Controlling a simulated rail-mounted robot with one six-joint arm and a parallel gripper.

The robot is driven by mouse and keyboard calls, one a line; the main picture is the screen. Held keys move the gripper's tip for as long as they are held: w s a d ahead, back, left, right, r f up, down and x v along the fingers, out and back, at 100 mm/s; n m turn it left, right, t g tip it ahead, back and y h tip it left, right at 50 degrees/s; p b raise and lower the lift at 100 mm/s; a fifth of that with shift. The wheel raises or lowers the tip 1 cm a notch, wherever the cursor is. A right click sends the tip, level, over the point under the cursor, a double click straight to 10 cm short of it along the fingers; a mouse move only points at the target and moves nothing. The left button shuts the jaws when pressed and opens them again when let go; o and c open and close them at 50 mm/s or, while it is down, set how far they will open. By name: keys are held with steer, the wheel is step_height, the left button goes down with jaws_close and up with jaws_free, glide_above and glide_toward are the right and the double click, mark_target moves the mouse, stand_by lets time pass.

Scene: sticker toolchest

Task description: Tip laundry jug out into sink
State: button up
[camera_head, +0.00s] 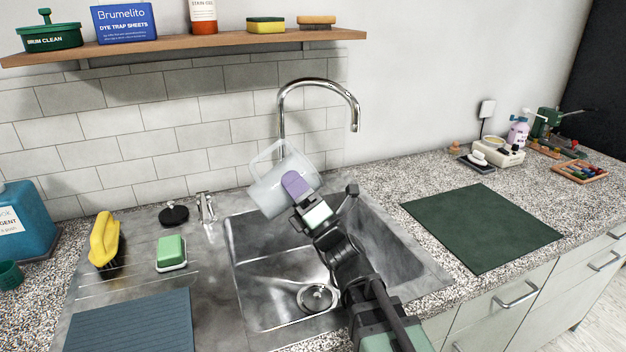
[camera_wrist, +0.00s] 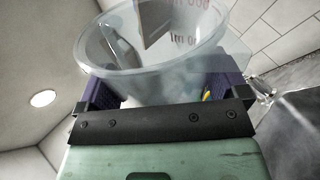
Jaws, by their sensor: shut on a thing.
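The laundry jug (camera_head: 268,190) is a clear, frosted measuring jug with a handle. It is tilted in the air above the back of the sink (camera_head: 270,285), in front of the tap. My gripper (camera_head: 297,186) is shut on the jug, with its purple finger pads against the jug's side. In the wrist view the jug (camera_wrist: 150,65) sits between both fingers, its rim and printed marks showing. I see no liquid in the jug or stream below it, though the clear wall makes the contents hard to judge.
The tap (camera_head: 318,82) arches behind the jug. A yellow brush (camera_head: 104,239), a green sponge (camera_head: 171,252) and a black plug (camera_head: 173,214) lie on the drainer at left. A shelf (camera_head: 190,47) runs above. A dark green mat (camera_head: 482,226) lies bare at right.

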steer(key=shift+d+f+n+g, duration=0.15)
steer(key=shift+n+g, duration=0.25)
steer(key=shift+n, duration=0.2)
steer(key=shift+s+a+n+g+y, duration=0.15)
steer(key=shift+a+n+g+y, duration=0.25)
steer(key=shift+a+g, duration=0.1)
steer(key=f+n+g, duration=0.1)
steer(key=n+g, duration=0.1)
steer(key=n+g+p, duration=0.1)
steer(key=n, duration=0.2)
steer(key=f+n+g, duration=0.1)
steer(key=n+g, duration=0.1)
steer(key=shift+w+d+f+n+g, duration=0.2)
steer(key=shift+d+f+n+g, duration=0.05)
steer(key=shift+f+n+g, duration=0.05)
steer(key=r+n+g+h+p, duration=0.1)
steer(key=n+p, duration=0.1)
steer(key=p, duration=0.2)
steer(key=d+r+n+g+h+p, duration=0.1)
steer(key=r+n+p, duration=0.1)
steer(key=p, duration=0.2)
steer(key=r+n+g+h+p, duration=0.1)
steer(key=r+p, duration=0.1)
steer(key=p, duration=0.2)
steer(key=shift+w+d+n+g, duration=0.35)
steer(key=shift+d+n+g, duration=0.05)
steer(key=shift+f+b, duration=0.3)
